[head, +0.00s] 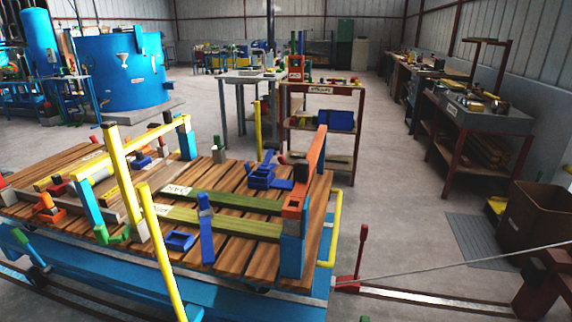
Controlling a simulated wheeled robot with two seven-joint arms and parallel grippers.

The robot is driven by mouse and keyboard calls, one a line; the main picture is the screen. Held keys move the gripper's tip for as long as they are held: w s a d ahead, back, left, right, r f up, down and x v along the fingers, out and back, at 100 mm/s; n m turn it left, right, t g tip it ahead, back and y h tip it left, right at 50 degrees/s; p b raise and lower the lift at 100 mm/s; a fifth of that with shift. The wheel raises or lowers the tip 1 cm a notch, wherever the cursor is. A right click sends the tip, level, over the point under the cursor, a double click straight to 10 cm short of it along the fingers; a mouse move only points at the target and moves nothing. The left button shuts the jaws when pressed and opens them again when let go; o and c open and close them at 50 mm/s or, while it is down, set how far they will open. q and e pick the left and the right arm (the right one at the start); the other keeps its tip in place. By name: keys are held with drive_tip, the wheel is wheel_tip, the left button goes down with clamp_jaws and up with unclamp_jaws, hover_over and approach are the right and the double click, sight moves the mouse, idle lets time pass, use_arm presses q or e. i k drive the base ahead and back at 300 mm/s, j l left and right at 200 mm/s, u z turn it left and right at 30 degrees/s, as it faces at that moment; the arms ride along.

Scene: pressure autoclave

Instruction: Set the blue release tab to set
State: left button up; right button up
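Several blue parts are on the wooden-slatted cart (225,170), and I cannot tell for sure which is the release tab. Neither of my grippers shows.
Yellow posts (122,180) and an orange beam (307,160) on a blue post rise from the cart. A red lever (361,250) stands on the floor to the right, where a cable runs. Shelves (325,125) stand behind.

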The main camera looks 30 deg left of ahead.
sight(245, 166)
drive_tip(key=i+l+z, duration=0.2)
drive_tip(key=i, duration=0.35)
drive_tip(key=i+l+z, duration=0.15)
drive_tip(key=i, duration=0.45)
drive_tip(key=i+l+z, duration=0.2)
drive_tip(key=i, duration=0.4)
drive_tip(key=i+j+u, duration=0.2)
drive_tip(key=i+u, duration=0.2)
drive_tip(key=i, duration=0.2)
drive_tip(key=i+u, duration=0.4)
drive_tip(key=i, duration=0.25)
drive_tip(key=i+l+u, duration=0.25)
drive_tip(key=i+u, duration=0.15)
drive_tip(key=i, duration=0.2)
drive_tip(key=i+u, duration=0.35)
drive_tip(key=i, duration=0.2)
drive_tip(key=i+u, duration=0.35)
drive_tip(key=i, duration=0.2)
drive_tip(key=i+l+u, duration=0.25)
drive_tip(key=i+u, duration=0.15)
drive_tip(key=i, duration=0.1)
